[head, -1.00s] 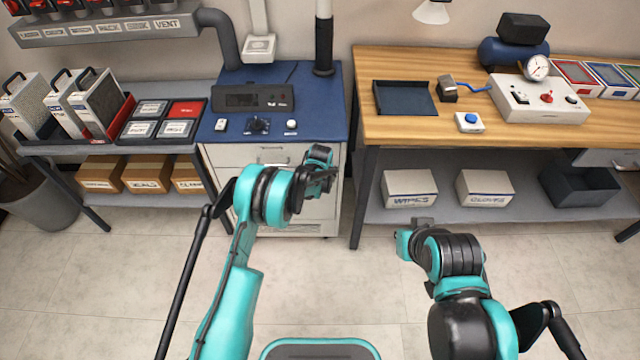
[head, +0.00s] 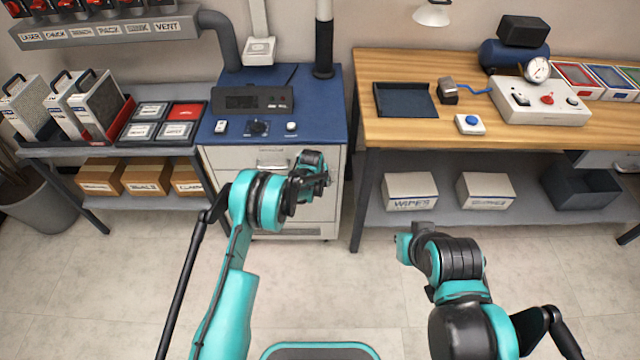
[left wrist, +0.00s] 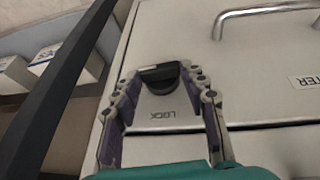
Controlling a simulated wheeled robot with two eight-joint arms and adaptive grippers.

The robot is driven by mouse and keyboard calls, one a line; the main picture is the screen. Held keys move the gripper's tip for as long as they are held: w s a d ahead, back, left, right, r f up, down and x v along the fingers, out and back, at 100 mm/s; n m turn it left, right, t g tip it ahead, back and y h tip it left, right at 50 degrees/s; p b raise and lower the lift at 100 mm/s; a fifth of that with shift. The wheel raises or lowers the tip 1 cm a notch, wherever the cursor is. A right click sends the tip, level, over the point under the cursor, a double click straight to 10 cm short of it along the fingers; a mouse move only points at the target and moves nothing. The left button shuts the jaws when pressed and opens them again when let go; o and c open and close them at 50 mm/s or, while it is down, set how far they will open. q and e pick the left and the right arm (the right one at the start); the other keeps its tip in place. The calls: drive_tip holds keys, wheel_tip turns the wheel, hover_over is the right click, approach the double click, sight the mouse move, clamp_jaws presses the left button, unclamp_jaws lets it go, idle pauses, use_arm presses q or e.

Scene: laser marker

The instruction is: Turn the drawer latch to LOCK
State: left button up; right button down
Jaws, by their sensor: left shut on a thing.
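The drawer latch (left wrist: 163,74) is a small dark knob on the pale drawer front (left wrist: 240,90) in the left wrist view. The word LOCK (left wrist: 163,115) is printed upside down below it in that picture. Which way the latch points I cannot tell. My left gripper (left wrist: 164,80) has a finger on either side of the latch and is shut on it. In the head view my left gripper (head: 312,166) is at the right side of the cabinet (head: 242,157) and hides the latch. My right gripper (head: 412,238) is away from the cabinet; its fingers are unclear.
The drawer handle (left wrist: 268,14) is a metal bar beside the latch in the left wrist view. The workbench (head: 400,130) stands right of the cabinet, with a dark leg (head: 362,200) near my left gripper. The floor (head: 300,290) in front is clear.

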use_arm(q)
drive_tip(key=h, duration=0.2)
drive_tip(key=a+n+h, duration=0.1)
drive_tip(key=h, duration=0.1)
drive_tip(key=shift+f, duration=0.2)
drive_tip(key=o, duration=1.2)
drive_tip(key=shift+c, duration=0.2)
drive_tip(key=v, duration=1.2)
drive_tip(key=shift+s+a+f, duration=0.1)
drive_tip(key=shift+s, duration=0.05)
